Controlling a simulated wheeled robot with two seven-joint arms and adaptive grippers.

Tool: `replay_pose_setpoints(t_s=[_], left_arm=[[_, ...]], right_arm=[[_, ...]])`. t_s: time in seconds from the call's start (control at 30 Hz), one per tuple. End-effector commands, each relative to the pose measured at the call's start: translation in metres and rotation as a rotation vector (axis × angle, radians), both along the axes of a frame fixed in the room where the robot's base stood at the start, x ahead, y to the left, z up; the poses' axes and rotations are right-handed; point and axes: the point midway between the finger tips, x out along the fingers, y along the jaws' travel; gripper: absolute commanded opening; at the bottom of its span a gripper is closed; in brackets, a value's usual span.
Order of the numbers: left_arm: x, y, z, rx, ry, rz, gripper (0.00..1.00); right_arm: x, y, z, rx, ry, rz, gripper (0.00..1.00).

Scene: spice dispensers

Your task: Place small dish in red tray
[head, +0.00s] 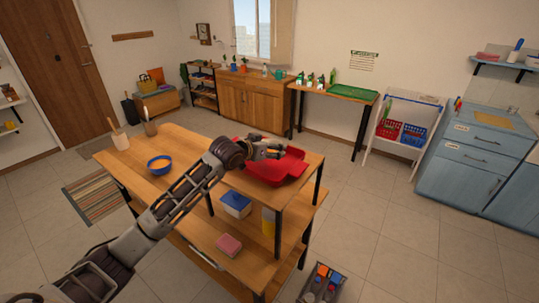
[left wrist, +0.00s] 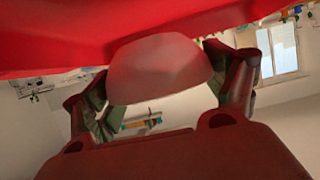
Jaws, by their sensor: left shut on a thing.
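The red tray (head: 268,176) lies on the right part of the wooden table's top. My left gripper (head: 281,153) is over the tray in the head view. In the left wrist view my left gripper (left wrist: 160,95) is shut on the small dish (left wrist: 160,72), a rounded pale thing tinted red, with a finger at each side. The red tray fills the top of that view (left wrist: 60,35), close to the dish. I cannot tell whether the dish touches the tray. The dish cannot be made out in the head view. My right gripper is not in view.
A blue-lidded box (head: 236,204) and a pink block (head: 229,245) are on the lower shelf. A toolbox (head: 321,284) is on the floor.

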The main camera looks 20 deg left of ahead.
Motion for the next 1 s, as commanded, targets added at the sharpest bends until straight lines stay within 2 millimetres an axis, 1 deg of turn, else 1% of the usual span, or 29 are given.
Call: replay_pose_setpoints(t_s=[0.13, 0.23, 0.5, 0.6, 1.0], left_arm=[[0.0, 0.0, 0.0, 0.0, -0.001, 0.0, 0.58], [0.0, 0.0, -0.003, -0.001, 0.001, 0.0, 0.58], [0.0, 0.0, -0.029, -0.001, 0.002, -0.001, 0.58], [-0.001, 0.0, -0.035, 0.0, 0.002, -0.001, 0.58], [0.0, 0.0, -0.038, 0.0, 0.0, -0.001, 0.58]], right_arm=[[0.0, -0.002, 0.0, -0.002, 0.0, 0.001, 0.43], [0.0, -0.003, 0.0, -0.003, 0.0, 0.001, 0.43], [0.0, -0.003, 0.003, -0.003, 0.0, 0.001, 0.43], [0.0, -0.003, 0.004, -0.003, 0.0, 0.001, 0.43], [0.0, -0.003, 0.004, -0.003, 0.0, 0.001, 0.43]])
